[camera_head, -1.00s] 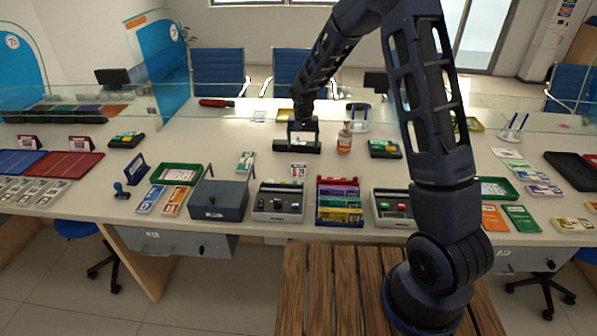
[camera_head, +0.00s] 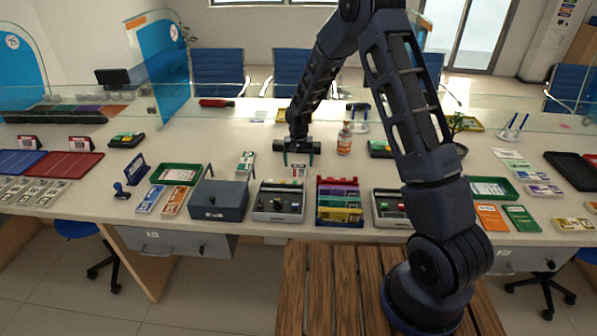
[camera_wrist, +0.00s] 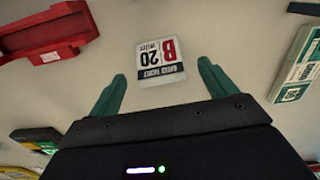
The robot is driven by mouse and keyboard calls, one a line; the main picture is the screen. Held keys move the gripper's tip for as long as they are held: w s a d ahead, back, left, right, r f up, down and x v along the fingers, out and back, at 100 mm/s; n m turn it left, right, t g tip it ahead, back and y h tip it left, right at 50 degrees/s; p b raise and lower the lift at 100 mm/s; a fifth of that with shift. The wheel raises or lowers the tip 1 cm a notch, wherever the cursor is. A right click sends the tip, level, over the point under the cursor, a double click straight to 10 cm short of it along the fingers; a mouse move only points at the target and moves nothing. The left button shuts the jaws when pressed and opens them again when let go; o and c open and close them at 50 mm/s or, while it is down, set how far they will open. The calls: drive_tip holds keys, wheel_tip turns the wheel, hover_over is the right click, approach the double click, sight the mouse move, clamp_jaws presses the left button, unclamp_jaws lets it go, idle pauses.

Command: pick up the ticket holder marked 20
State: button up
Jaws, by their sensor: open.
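The ticket holder marked 20 (camera_wrist: 160,64) is a small white card-like piece with a red B and a black 20; its print appears upside down in the wrist view. In the head view it shows small on the counter (camera_head: 298,171), behind the grey card machine. My gripper (camera_wrist: 162,72) has its two green fingers spread wide, with nothing between them. The holder appears between and just beyond the fingertips in the wrist view. In the head view my gripper (camera_head: 298,161) is just behind the holder; its exact height above the counter is hard to tell.
A grey machine (camera_head: 279,203) and a coloured organiser (camera_head: 340,203) stand in front. A white-and-green pack (camera_head: 246,161) lies left, and it shows at right in the wrist view (camera_wrist: 299,67). A bottle (camera_head: 344,139) stands right. Bare counter surrounds the holder.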

sight(298, 166)
wheel_tip(298, 166, down, 4)
drive_tip(key=shift+w+r, duration=0.15)
drive_tip(key=c, duration=1.1)
drive_tip(key=shift+r, duration=0.15)
